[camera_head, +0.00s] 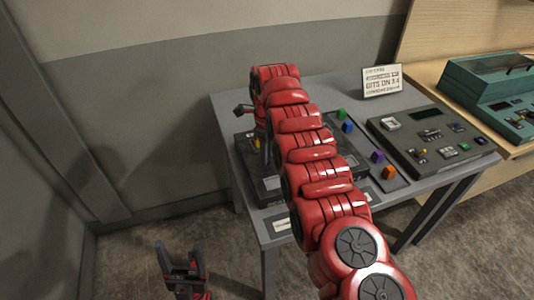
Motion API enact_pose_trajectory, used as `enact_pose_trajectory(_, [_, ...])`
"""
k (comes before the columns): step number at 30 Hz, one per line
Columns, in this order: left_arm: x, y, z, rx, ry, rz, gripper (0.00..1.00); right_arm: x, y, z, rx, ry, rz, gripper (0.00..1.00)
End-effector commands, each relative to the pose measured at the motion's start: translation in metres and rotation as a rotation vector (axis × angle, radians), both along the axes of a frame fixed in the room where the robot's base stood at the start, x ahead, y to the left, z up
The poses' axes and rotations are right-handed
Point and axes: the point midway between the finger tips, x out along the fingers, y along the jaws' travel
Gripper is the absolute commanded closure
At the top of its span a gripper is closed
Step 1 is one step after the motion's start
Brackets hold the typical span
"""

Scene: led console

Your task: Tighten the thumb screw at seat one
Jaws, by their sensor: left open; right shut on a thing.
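My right arm reaches across the grey table, and its gripper (261,150) points down over the left part of a dark board (270,190). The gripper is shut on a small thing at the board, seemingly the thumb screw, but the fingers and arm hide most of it. I cannot tell which seat this is or how far the screw is in. My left gripper (181,262) is open and empty, low in front of the table and apart from it.
Green (341,113), blue (347,127), purple (377,156) and orange (389,172) blocks lie right of my arm. A grey console (440,160), a sign card (382,82) and a teal console (490,85) stand further right. A small label (282,225) is at the front edge.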

Motion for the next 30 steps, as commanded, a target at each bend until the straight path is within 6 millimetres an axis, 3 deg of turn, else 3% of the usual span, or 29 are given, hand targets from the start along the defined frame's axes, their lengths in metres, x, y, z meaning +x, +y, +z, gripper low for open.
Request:
enact_pose_trajectory(2, [0.000, 0.000, 0.001, 0.000, 0.000, 0.000, 0.29, 0.004, 0.000, 0.005, 0.003, -0.015, -0.001, 1.00])
enact_pose_trajectory(3, [0.000, 0.000, 0.001, 0.000, 0.000, 0.000, 0.29, 0.004, 0.000, 0.005, 0.003, -0.015, -0.001, 0.62])
enact_pose_trajectory(7, [0.000, 0.000, 0.000, 0.000, 0.000, 0.000, 0.29, 0.003, 0.000, 0.003, 0.002, -0.010, 0.000, 0.39])
enact_pose_trajectory(16, [0.000, 0.000, 0.000, 0.000, 0.000, 0.000, 0.29, 0.001, 0.000, 0.002, 0.001, -0.004, 0.000, 0.38])
enact_pose_trajectory(20, [0.000, 0.000, 0.002, 0.000, 0.000, 0.000, 0.29, 0.002, -0.001, 0.010, 0.001, -0.004, -0.002, 0.38])
enact_pose_trajectory(24, [0.000, 0.000, 0.005, 0.000, 0.000, 0.000, 0.29, 0.002, -0.002, 0.034, 0.000, -0.008, -0.001, 0.38])
enact_pose_trajectory(30, [0.000, 0.000, 0.058, 0.000, 0.000, 0.000, 0.29, 0.000, 0.000, 0.084, 0.000, -0.001, 0.001, 0.38])
